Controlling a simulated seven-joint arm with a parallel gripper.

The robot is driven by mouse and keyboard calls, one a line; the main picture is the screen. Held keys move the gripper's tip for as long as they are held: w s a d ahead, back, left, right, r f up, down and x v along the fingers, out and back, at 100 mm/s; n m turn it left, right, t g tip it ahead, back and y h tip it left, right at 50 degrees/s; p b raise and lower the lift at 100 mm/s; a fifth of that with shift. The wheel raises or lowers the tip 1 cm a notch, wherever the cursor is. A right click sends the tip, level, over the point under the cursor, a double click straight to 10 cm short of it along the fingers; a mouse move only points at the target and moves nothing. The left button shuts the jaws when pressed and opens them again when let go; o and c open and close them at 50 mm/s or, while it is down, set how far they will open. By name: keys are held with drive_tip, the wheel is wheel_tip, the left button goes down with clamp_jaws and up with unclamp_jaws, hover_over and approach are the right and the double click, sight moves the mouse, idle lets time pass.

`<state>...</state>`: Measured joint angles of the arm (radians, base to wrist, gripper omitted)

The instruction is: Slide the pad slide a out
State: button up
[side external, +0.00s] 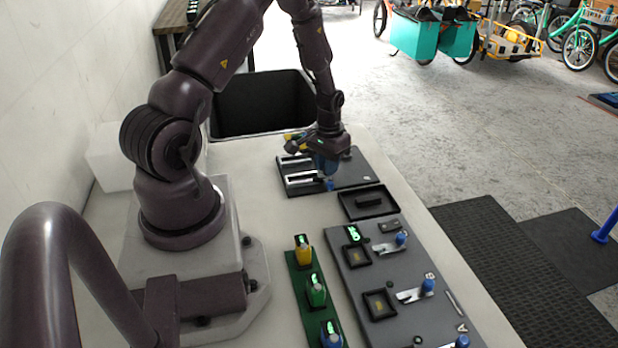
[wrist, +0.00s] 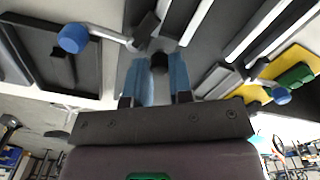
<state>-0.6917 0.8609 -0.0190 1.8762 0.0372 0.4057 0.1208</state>
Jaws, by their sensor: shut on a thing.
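A dark grey slide board (side external: 355,172) lies flat on the bench, with two pale-railed channels (side external: 300,180) on its left part. The rails (wrist: 262,32) also show in the wrist view. My gripper (side external: 326,170) is low over the board, at the right ends of the channels. In the wrist view its blue fingers (wrist: 159,72) stand on either side of a dark round knob (wrist: 159,62) and are shut on it. I cannot tell which slide the knob belongs to. A lever with a blue knob (wrist: 73,38) is close beside the fingers; the blue knob (side external: 328,184) also shows in the side view.
A second blue knob (wrist: 281,95) and a yellow and green part (wrist: 295,76) are on the other side. A black tray (side external: 347,207) lies just in front of the board. A grey panel (side external: 365,270) and a green strip (side external: 297,285) with coloured knobs are nearer the camera.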

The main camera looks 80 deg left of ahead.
drive_tip(key=shift+w, duration=4.25)
drive_tip(key=o, duration=0.6)
drive_tip(key=shift+o, duration=0.2)
drive_tip(key=shift+r, duration=0.1)
wheel_tip(320, 180, up, 7)
drive_tip(key=shift+r, duration=0.15)
